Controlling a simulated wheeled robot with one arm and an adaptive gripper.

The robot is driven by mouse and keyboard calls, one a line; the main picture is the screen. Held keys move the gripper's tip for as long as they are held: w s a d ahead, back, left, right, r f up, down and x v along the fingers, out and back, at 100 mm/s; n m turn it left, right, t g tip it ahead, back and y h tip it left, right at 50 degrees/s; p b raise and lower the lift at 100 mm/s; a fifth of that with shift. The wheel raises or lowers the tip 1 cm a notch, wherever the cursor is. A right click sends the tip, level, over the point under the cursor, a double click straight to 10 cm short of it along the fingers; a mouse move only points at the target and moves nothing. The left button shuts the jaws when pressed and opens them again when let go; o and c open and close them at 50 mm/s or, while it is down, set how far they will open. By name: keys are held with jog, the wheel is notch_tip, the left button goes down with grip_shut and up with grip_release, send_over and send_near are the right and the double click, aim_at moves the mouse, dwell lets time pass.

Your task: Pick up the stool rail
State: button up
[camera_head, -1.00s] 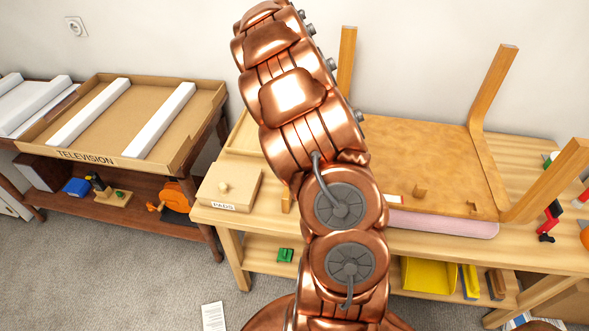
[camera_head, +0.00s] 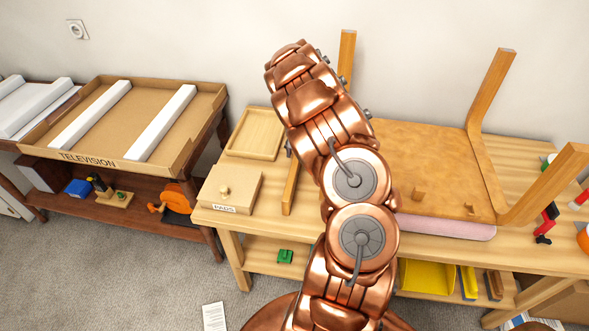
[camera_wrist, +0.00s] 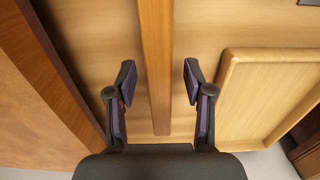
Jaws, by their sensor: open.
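The stool rail (camera_head: 291,186) is a narrow wooden bar lying on the wooden workbench, between the shallow tray and the upturned stool (camera_head: 430,165). Its upper part also shows in the wrist view (camera_wrist: 156,60), running down the middle. My gripper (camera_wrist: 159,82) is open in the wrist view, with one finger on each side of the rail and a gap on both sides. I cannot tell how far the fingertips are above the bench. In the head view my copper arm hides the gripper and part of the stool.
A shallow wooden tray (camera_head: 256,135) lies left of the rail, with a lidded box (camera_head: 229,190) in front of it. The tray (camera_wrist: 270,95) is close to the right finger in the wrist view. The stool's legs stick up at the right. A yellow bin (camera_head: 427,274) sits on the lower shelf.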

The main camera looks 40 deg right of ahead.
jog(key=shift+f+p, duration=0.35)
jog(key=shift+f, duration=1.15)
grip_shut()
